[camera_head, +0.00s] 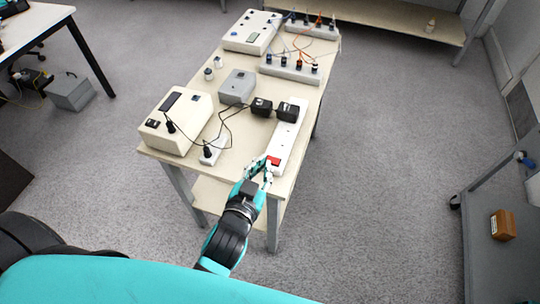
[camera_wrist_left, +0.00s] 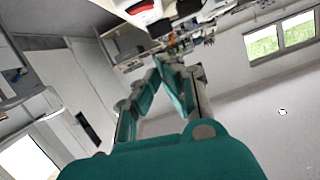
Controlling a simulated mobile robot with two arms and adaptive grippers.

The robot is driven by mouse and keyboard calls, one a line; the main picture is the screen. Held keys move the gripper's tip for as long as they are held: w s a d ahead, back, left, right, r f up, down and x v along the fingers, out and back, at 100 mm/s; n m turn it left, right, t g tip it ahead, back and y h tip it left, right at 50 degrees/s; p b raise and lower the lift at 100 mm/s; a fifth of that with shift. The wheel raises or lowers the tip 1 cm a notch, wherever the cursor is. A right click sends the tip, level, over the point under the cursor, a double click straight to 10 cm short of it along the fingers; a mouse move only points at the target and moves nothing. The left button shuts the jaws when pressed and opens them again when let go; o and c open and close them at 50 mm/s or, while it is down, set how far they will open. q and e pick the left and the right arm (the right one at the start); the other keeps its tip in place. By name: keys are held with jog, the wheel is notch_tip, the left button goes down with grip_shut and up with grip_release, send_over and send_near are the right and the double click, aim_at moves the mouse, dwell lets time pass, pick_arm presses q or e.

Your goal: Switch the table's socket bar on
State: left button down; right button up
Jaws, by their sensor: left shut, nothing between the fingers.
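The white socket bar (camera_head: 288,135) lies along the right edge of the table (camera_head: 228,165). Its red switch (camera_head: 273,160) is at the near end, and it also shows at the top of the left wrist view (camera_wrist_left: 138,7). Two black plug adapters (camera_head: 275,108) sit on the bar's far part. My left gripper (camera_head: 262,168) is shut and empty, with its fingertips at the near end of the bar, right beside the switch. I cannot tell whether the fingertips touch it. Whether the switch is lit is unclear. My right gripper is not in view.
A beige instrument (camera_head: 180,118) and a grey box (camera_head: 238,87) stand left of the bar. A second instrument (camera_head: 252,32) and a plug strip (camera_head: 290,70) are farther back. Thin black cables cross the tabletop. A grey cart (camera_head: 505,240) stands at right; the floor between is clear.

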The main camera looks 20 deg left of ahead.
pick_arm(q)
send_over(270, 157)
jog(key=s+d, duration=0.1)
jog(key=s, duration=0.1)
jog(key=shift+f+p, duration=0.35)
jog(key=shift+f, duration=0.45)
notch_tip(270, 157, down, 3)
jog(key=shift+s+a+f, duration=0.1)
jog(key=shift+a+f, duration=0.05)
jog(key=shift+f, duration=0.5)
